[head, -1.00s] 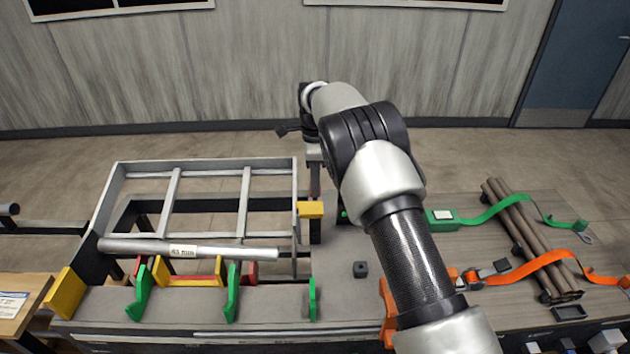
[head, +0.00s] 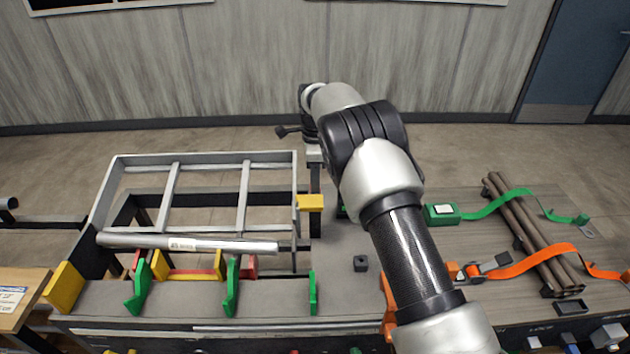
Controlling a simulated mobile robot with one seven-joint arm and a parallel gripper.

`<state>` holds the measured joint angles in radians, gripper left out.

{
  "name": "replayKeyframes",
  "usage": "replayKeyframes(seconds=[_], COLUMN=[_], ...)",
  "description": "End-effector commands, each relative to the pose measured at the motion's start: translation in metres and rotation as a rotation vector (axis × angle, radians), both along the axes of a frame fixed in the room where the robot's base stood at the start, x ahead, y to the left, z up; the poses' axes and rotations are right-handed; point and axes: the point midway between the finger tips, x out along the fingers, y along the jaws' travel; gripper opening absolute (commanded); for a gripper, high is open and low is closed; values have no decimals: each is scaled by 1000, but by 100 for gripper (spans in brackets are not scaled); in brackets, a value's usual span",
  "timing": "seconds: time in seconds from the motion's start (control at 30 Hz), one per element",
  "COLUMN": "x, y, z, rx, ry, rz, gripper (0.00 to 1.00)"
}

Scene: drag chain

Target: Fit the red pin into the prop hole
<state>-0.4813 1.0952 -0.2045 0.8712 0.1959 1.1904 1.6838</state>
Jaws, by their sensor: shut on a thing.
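My arm reaches across the head view from the lower right to the far edge of the bench. My gripper (head: 314,154) points down there, small and partly hidden by my own wrist. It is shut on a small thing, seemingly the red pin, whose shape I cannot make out. A dark upright post (head: 316,212) stands directly below the gripper, beside a yellow block (head: 310,202). The prop hole cannot be made out, and I cannot tell whether the pin touches its rim.
A grey ladder-like frame (head: 243,200) stands at left, with a silver tube (head: 225,246) before it. Green brackets (head: 232,287) line the front. A small dark block (head: 361,263) sits mid-bench. Strapped brown pipes (head: 530,225) with green (head: 505,200) and orange straps (head: 540,260) lie at right.

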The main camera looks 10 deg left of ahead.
Motion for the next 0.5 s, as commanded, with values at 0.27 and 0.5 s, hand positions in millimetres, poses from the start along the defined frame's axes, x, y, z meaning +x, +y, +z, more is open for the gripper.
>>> replayKeyframes(seconds=[0.27, 0.5], x=[-1, -3], y=[0, 0], z=[-2, -3], rx=[-1, -3], ry=[4, 10], rz=[0, 0], gripper=[44, 44])
